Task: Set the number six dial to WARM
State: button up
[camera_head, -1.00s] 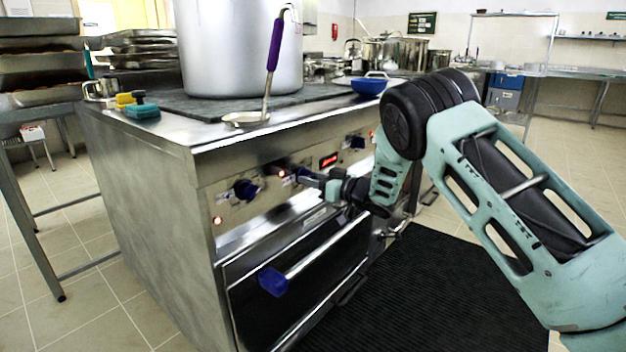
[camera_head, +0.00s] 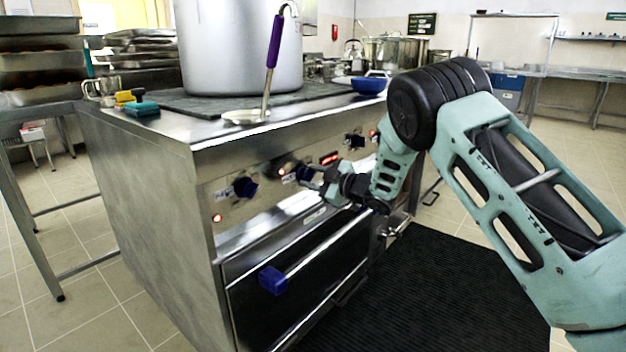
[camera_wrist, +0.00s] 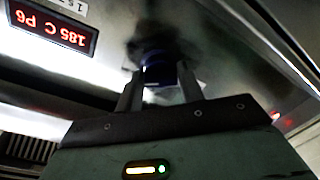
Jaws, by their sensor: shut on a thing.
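The stove front (camera_head: 240,215) carries several dark blue dials. My gripper (camera_head: 312,177) is at the dial right of the middle red lamp, its fingers reaching to the panel. In the wrist view the dark blue dial (camera_wrist: 158,66) sits between the two fingertips of my gripper (camera_wrist: 158,84), which are shut on it. A red display (camera_wrist: 52,27) beside it reads "185 C P6", upside down in that view. The dial's pointer and the WARM mark cannot be made out.
Another blue dial (camera_head: 244,187) is to the left. The oven door handle (camera_head: 320,248) with a blue end runs below my wrist. A large pot (camera_head: 238,50) and a ladle (camera_head: 274,60) are on the stove top. A black mat (camera_head: 430,290) covers the floor.

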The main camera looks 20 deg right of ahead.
jog(key=shift+d+n, duration=0.15)
jog(key=shift+n, duration=0.35)
jog(key=o, duration=1)
jog(key=shift+c, duration=0.2)
jog(key=p+v, duration=0.3)
jog(key=v, duration=1.4)
jog(key=shift+s+r, duration=0.15)
jog(key=shift+s, duration=0.05)
